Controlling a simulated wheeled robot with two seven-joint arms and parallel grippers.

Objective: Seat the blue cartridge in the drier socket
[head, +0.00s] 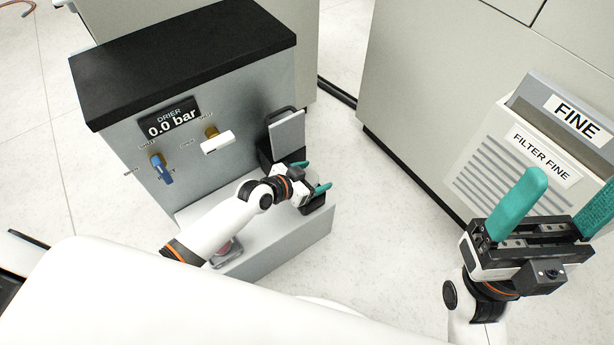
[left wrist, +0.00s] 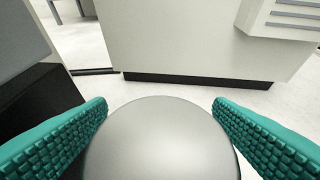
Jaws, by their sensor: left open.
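The drier (head: 130,130) stands at the left in the head view, grey with a black top; its display reads 0.0 bar. A grey plate with a dark frame (head: 287,135) stands at its right front corner, by a black block; I cannot tell whether this is the socket. My left gripper (head: 310,176) is open just in front of it, above the ledge. In the left wrist view, a smooth grey rounded object (left wrist: 160,140) lies between its teal fingers; I cannot tell what it is. No blue cartridge is recognisable. My right gripper (head: 553,208) is open and empty.
The drier has a blue-handled valve (head: 161,168) and a white-handled valve (head: 217,142). The Filter Fine unit (head: 520,150) is at the right. Pale floor lies between.

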